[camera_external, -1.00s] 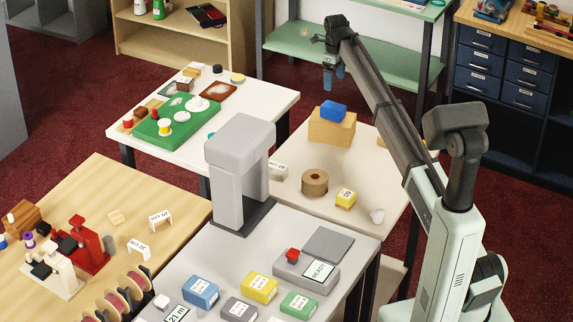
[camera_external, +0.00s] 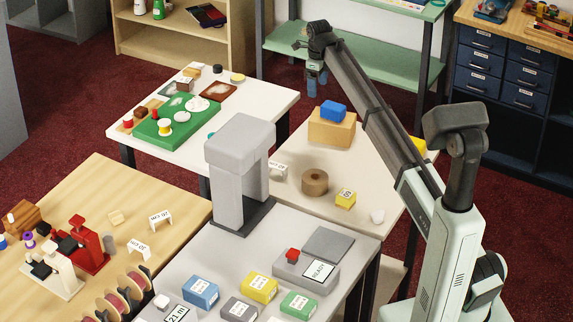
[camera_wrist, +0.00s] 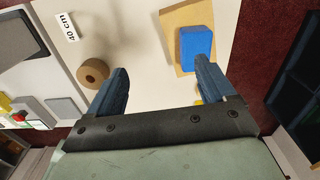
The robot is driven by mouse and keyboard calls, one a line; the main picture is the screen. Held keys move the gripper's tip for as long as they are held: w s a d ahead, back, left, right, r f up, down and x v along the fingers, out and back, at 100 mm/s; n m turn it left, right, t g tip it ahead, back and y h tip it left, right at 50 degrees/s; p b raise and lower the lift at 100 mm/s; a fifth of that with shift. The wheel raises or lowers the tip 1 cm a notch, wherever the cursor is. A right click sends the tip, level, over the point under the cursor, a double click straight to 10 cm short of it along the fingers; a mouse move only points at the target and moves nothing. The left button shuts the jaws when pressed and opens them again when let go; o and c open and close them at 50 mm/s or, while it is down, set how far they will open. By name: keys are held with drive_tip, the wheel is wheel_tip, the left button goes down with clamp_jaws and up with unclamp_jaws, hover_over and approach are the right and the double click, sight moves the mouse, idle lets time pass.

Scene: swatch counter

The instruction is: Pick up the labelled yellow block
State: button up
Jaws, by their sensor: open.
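A small yellow block with a white label (camera_external: 345,199) sits on the pale table, right of the brown tape roll (camera_external: 315,182). Another labelled yellow block (camera_external: 259,288) lies on the grey front table between a blue and a green block. My gripper (camera_external: 317,78) is raised at the back, above and beyond the pale table, well apart from both. In the wrist view my gripper (camera_wrist: 158,92) is open, with nothing between its fingers. A yellow sliver shows by the right finger there; I cannot tell which object it is.
A blue block (camera_external: 333,111) rests on a tan block (camera_external: 331,129) at the back of the pale table. A white cup-like object (camera_external: 377,216) stands near its right edge. A tall grey stand (camera_external: 239,170) rises at left. Something yellow (camera_external: 419,144) shows behind my arm.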

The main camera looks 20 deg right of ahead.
drive_tip(key=s+a+f+n, duration=0.1)
drive_tip(key=s+a+f, duration=0.1)
drive_tip(key=s, duration=0.7)
drive_tip(key=s+a+f, duration=0.1)
drive_tip(key=s+a, duration=0.1)
drive_tip(key=s, duration=0.6)
drive_tip(key=m, duration=0.2)
hover_over(344, 193)
wheel_tip(344, 193, down, 5)
drive_tip(key=f, duration=0.8)
drive_tip(key=shift+s+a, duration=0.1)
drive_tip(key=shift+a, duration=0.1)
drive_tip(key=shift+d+f, duration=0.2)
drive_tip(key=shift+f, duration=2.4)
drive_tip(key=c, duration=1)
